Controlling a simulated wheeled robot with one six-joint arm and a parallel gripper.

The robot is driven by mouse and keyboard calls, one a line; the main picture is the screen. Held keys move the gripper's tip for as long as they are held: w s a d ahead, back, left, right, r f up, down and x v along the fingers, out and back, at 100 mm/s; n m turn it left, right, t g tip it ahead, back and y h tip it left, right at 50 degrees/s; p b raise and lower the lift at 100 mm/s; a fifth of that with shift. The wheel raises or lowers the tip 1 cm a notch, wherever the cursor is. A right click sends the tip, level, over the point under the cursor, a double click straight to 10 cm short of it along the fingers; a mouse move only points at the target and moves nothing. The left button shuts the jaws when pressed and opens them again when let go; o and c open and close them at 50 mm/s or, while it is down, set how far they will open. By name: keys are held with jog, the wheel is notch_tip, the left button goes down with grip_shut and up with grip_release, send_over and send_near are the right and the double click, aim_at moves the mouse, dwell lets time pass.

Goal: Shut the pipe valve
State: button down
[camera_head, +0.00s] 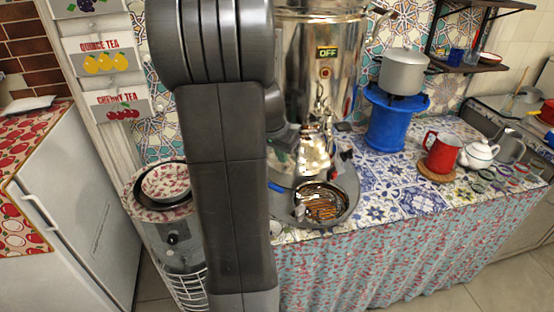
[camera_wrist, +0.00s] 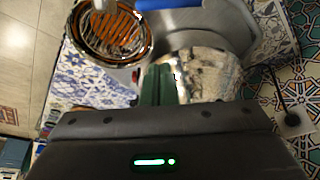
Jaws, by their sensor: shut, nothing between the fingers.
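A tall shiny metal samovar (camera_head: 325,60) with an "OFF" panel stands on the tiled counter, partly hidden by my arm. A metal tap-like fitting (camera_head: 320,108) is on its front, below the panel. A metal fitting (camera_head: 383,12) also shows at the samovar's upper right; I cannot tell which is the pipe valve. My gripper (camera_wrist: 157,78) is shut and empty in the wrist view, with its greenish fingers close to a reflective metal surface (camera_wrist: 202,72). I cannot tell whether they touch it.
A round drip tray with an orange-brown grate (camera_head: 324,205) lies before the samovar; it also shows in the wrist view (camera_wrist: 112,28). A blue stand (camera_head: 392,125) with a grey pot (camera_head: 403,72), a red mug (camera_head: 441,152) and a white teapot (camera_head: 480,154) are to the right.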

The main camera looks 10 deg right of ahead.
notch_tip(320, 180, down, 8)
jog(key=shift+s+a+p, duration=0.4)
jog(key=shift+s+a, duration=0.05)
jog(key=shift+s+f+b, duration=0.1)
jog(key=shift+f+b, duration=0.05)
jog(key=shift+b, duration=0.4)
